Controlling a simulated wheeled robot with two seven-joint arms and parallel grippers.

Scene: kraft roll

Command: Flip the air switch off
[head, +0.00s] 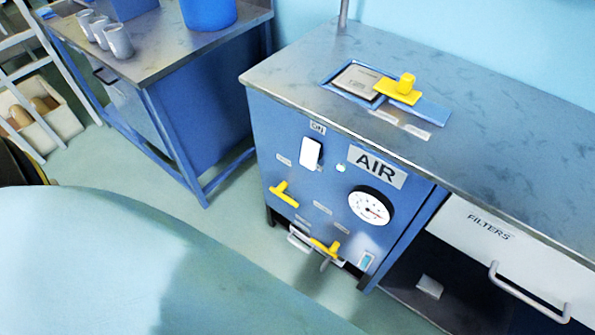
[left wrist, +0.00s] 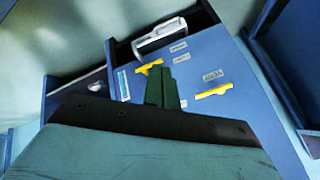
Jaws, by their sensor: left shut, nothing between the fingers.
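The air switch (head: 310,152) is a white rocker on the blue front panel (head: 262,130), under a small ON label (head: 318,128). I cannot tell for sure which way it is tipped. A larger AIR label (head: 376,166) is to its right. My left gripper (left wrist: 162,88) shows only in the left wrist view, its dark green fingers shut and empty. They are in front of the same blue panel (left wrist: 205,120); I cannot tell whether they touch it. The switch cannot be made out there. My right gripper is not in view.
A round gauge (head: 370,206) and yellow handles, one left (head: 284,194) and one lower (head: 325,248), sit on the panel. Another yellow handle (head: 403,88) is on the worktop (head: 490,150). A FILTERS drawer (head: 490,232) is right. A second bench (head: 165,45) stands left.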

